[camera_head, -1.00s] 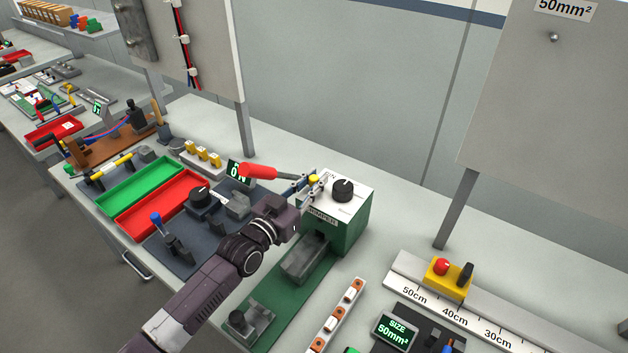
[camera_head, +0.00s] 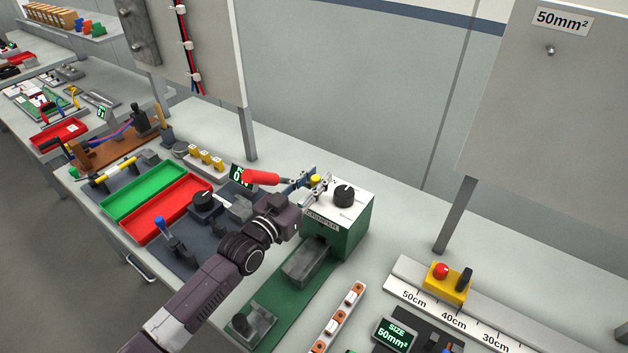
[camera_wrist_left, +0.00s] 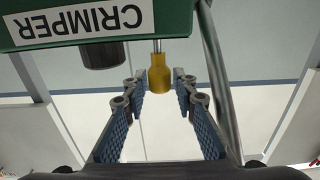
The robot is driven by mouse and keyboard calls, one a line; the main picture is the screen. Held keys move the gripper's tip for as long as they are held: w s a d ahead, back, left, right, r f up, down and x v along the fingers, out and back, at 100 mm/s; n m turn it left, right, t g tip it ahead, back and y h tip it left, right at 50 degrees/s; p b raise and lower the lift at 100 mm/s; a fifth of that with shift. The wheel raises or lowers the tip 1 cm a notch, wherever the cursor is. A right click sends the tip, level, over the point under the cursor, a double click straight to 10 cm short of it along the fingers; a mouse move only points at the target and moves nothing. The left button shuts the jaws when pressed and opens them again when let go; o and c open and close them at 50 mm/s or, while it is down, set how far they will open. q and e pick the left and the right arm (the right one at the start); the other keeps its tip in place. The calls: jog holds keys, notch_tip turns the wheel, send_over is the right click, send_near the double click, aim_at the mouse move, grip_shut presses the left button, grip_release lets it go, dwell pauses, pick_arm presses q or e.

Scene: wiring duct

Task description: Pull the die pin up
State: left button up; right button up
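The die pin has a yellow knob (camera_head: 315,179) at the back left of the green crimper (camera_head: 352,232) with a white top. In the left wrist view the yellow knob (camera_wrist_left: 159,78) sits on a thin metal rod beside the crimper body (camera_wrist_left: 60,22). My left gripper (camera_head: 311,186) is at the crimper's upper left side. Its two blue-padded fingers (camera_wrist_left: 160,92) are open, one on each side of the knob, with a visible gap on both sides. My right gripper is not in view.
The crimper has a black dial (camera_head: 344,195) on top, and a grey block (camera_head: 306,262) lies before it. A red handle (camera_head: 261,177) is just left of my left gripper. Red (camera_head: 150,236) and green trays lie further left. A ruler (camera_head: 490,328) is at right.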

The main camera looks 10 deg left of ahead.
pick_arm(q)
jog(key=shift+s+a+f, duration=0.15)
jog(key=shift+s+a, duration=0.05)
jog(key=shift+s, duration=0.2)
jog(key=v, duration=1.1)
jog(key=shift+s, duration=0.1)
